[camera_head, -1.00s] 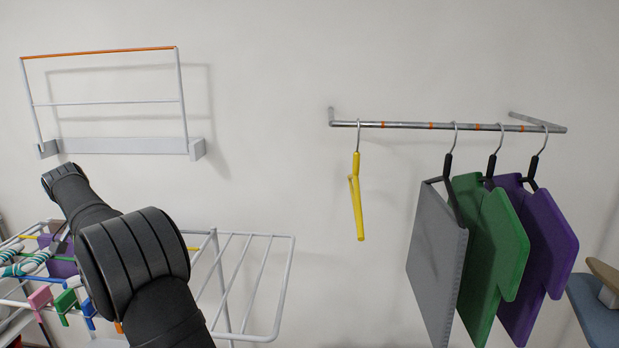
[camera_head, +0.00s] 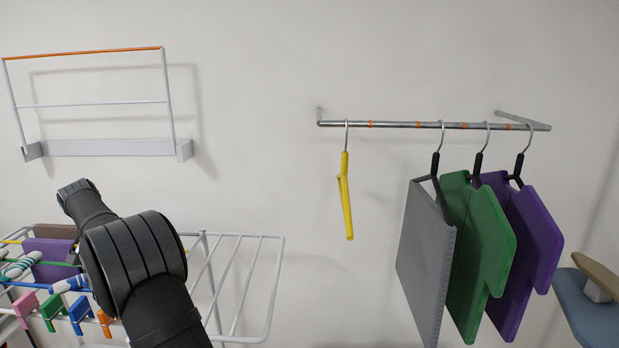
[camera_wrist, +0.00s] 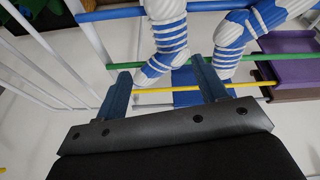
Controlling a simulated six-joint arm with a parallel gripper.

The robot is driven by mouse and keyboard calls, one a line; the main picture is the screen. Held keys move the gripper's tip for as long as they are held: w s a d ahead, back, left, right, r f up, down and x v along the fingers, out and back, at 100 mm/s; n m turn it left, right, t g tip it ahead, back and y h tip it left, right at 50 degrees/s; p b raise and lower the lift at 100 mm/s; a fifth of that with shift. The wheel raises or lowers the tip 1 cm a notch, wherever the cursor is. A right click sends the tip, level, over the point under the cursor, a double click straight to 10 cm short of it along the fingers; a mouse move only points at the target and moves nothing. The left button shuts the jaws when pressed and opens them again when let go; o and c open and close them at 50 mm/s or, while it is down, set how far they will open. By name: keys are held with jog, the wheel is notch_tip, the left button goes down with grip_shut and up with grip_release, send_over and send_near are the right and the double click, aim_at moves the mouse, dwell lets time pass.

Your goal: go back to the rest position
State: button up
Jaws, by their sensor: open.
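My gripper (camera_wrist: 165,90) is open and empty in the wrist view, its two blue fingers apart. Beyond the fingers, blue-and-white striped socks (camera_wrist: 168,40) hang over the coloured bars of a drying rack. In the head view my black arm rises in front of the rack (camera_head: 272,290) at the lower left. My gripper itself is hidden behind the arm there.
The rack holds clothespins (camera_head: 76,312) and a purple cloth (camera_head: 48,258). A wall rail (camera_head: 400,125) carries a yellow hanger (camera_head: 346,200) and grey (camera_head: 425,255), green (camera_head: 482,250) and purple (camera_head: 535,235) garments. A folding wall rack (camera_head: 110,147) is upper left. The wall between is clear.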

jog(key=w+d+n+g+y, duration=0.1)
jog(key=w+d+n+y, duration=0.2)
jog(key=d+n, duration=0.7)
jog(key=shift+d+r+g, duration=0.35)
jog(key=shift+d+g, duration=0.05)
jog(key=shift+d, duration=4.6)
